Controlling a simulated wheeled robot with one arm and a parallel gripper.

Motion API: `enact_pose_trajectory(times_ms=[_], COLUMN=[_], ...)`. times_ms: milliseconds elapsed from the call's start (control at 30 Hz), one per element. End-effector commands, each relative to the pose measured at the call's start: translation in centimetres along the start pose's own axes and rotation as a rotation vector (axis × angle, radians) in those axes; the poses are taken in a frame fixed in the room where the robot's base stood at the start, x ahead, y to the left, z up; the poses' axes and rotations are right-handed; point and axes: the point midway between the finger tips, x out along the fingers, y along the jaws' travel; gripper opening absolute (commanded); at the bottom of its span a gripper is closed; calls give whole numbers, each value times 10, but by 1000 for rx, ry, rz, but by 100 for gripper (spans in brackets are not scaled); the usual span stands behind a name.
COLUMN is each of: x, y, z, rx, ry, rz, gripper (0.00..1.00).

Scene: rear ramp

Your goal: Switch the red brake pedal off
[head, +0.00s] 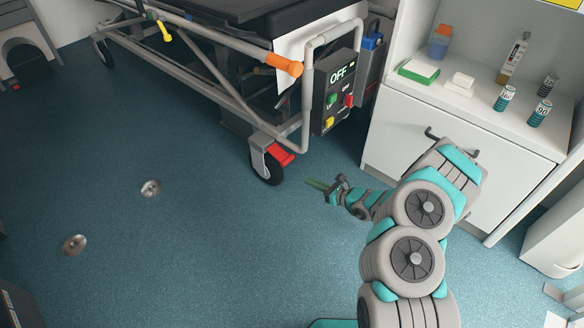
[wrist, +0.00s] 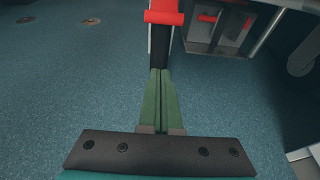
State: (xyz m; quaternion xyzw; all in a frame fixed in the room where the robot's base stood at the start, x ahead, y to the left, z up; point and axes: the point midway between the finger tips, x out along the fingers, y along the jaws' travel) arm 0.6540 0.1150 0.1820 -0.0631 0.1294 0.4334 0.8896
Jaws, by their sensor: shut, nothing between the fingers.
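The red brake pedal (head: 281,154) sits above the black caster wheel (head: 267,167) at the near corner of the stretcher. It shows again at the top of the wrist view (wrist: 164,17), just beyond my fingertips. My gripper (head: 317,185) is low over the blue floor, to the right of and below the pedal in the head view. Its green fingers are together and empty in the wrist view (wrist: 160,72), pointing at the wheel. A gap to the pedal shows in the head view. I cannot tell the exact pedal angle.
A control box (head: 337,91) marked OFF hangs on the stretcher's end, beside a grey rail (head: 306,97). A white cabinet (head: 408,140) with bottles on top stands at the right. The blue floor (head: 170,240) at the left is clear, with two metal discs.

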Motion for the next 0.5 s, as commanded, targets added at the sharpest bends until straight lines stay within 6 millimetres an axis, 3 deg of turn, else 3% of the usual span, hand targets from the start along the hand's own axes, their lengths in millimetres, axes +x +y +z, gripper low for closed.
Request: enact_pose_trajectory(times_ms=[267, 500], x=[11, 53], y=[1, 4], z=[-1, -2], rx=[-2, -2], ry=[1, 3], rz=[4, 8], gripper=[0, 0])
